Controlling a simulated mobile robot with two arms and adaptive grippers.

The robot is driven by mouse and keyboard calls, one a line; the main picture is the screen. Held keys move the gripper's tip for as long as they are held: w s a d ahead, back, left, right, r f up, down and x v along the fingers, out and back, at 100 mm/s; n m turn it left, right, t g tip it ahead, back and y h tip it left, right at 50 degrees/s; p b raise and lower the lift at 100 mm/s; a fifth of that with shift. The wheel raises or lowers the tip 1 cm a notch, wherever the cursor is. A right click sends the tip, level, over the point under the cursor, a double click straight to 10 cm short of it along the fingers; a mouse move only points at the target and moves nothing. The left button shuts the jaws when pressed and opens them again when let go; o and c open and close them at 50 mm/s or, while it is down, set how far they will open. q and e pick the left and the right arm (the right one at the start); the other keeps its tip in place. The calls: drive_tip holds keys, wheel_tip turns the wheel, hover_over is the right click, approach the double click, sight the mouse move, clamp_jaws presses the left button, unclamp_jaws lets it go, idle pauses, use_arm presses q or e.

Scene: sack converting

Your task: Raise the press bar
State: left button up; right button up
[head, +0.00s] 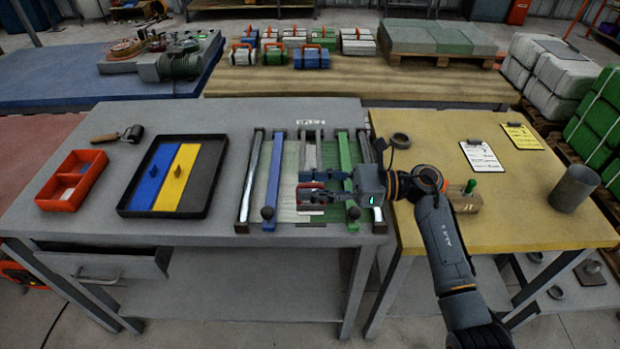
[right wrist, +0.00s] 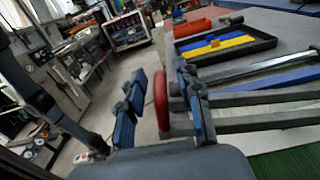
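The press (head: 247,190) stands at the right end of the grey bench, with metal and blue rails running front to back over a green sheet. Its bar has two grey arms (right wrist: 265,110) ending at a red rounded grip (right wrist: 160,97) at the front; it looks lowered. My right gripper (head: 303,192) reaches in from the right over the press front. In the right wrist view its two blue fingers (right wrist: 160,75) are apart, with the red grip showing between them; I cannot tell whether they touch it. My left gripper is not in view.
A black tray (head: 126,208) with blue and yellow pieces, a red bin (head: 58,205) and a roller (head: 131,134) lie left of the press. Dark knobs (head: 267,213) stand at its front. The yellow table (head: 525,225) holds a grey cylinder (head: 573,189) and clipboards (head: 481,156).

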drive_tip(key=shift+a, duration=0.3)
clamp_jaws()
